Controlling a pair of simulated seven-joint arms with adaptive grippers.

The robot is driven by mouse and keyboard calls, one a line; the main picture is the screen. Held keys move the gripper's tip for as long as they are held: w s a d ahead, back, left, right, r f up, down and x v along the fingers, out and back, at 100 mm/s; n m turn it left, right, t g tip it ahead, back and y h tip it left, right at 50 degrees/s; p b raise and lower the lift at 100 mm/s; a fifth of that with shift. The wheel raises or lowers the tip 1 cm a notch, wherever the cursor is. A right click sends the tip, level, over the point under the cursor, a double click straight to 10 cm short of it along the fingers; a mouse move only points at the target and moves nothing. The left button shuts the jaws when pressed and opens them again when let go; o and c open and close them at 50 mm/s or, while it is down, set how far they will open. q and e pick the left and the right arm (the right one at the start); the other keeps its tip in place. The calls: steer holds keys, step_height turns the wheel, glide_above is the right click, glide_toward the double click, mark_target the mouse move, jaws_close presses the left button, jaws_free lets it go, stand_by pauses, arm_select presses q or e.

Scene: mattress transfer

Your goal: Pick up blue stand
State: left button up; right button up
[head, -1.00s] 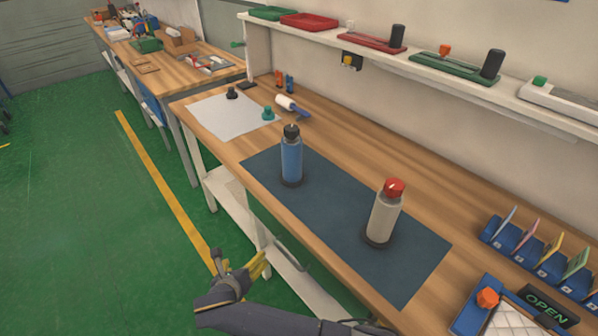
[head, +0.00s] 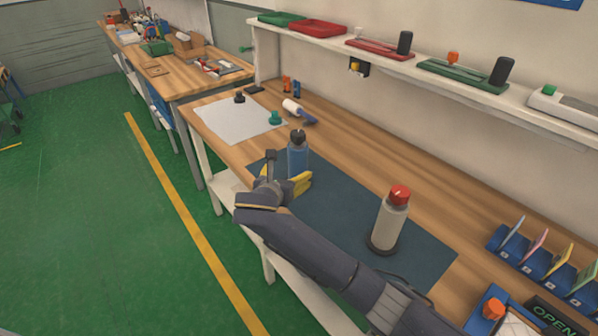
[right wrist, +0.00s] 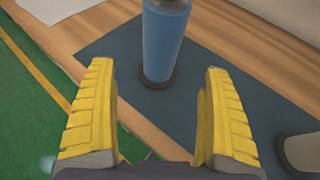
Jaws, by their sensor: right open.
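A blue bottle (head: 298,160) with a black cap stands upright on a dark mat (head: 335,205) on the wooden bench. In the right wrist view its lower body (right wrist: 163,45) and dark round base show just beyond and between the fingertips. My right gripper (head: 302,183), with yellow fingers, is open and empty in front of the bottle, hiding its lower part in the head view. In the right wrist view the open fingers (right wrist: 160,68) have a wide gap between them. A blue slotted stand (head: 510,248) holding coloured cards is at the right. My left gripper is not in view.
A pale bottle (head: 389,222) with a red cap stands on the mat to the right, close to my right arm. A white sheet (head: 225,120) lies at the bench's far left. A shelf (head: 475,90) with trays runs along the back.

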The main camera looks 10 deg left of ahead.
mark_target(298, 164)
steer(key=shift+x, duration=5.75)
steer(key=shift+d+r, duration=0.1)
steer(key=c, duration=1.6)
steer(key=shift+r, duration=0.15)
steer(key=shift+c, duration=0.3)
